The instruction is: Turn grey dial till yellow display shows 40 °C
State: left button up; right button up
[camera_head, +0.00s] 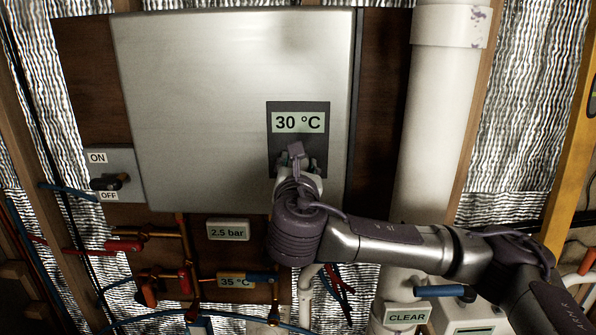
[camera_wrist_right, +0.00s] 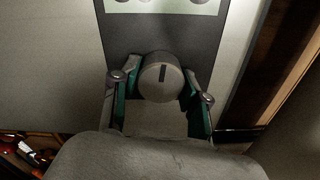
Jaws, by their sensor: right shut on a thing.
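The display (camera_head: 298,122) on the heater's dark panel is pale yellow-green and reads 30 °C. The grey dial (camera_wrist_right: 160,76) shows in the right wrist view as a round knob below the display, with a dark mark near the top of its face. My right gripper (camera_wrist_right: 159,84) is shut on the dial, one finger on each side. In the head view my right gripper (camera_head: 297,166) is at the lower part of the panel and mostly hides the dial. My left gripper is not in view.
The silver heater box (camera_head: 220,90) is mounted on a brown board. An ON/OFF switch (camera_head: 110,182) is at its left. Below are a 2.5 bar gauge (camera_head: 228,231), a 35 °C label (camera_head: 236,281) and pipes with valves. A thick white pipe (camera_head: 432,130) stands at the right.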

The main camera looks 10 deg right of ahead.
jog(key=shift+f+m+b, duration=0.3)
jog(key=shift+m+b, duration=0.65)
jog(key=shift+m, duration=0.15)
jog(key=shift+r+m, duration=0.15)
jog(key=shift+m, duration=0.25)
jog(key=shift+r+m+b, duration=0.15)
jog(key=shift+m+b, duration=0.15)
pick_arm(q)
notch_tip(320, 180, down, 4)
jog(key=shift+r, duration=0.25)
pick_arm(e)
jog(key=o, duration=1.1)
jog(key=shift+o, duration=0.2)
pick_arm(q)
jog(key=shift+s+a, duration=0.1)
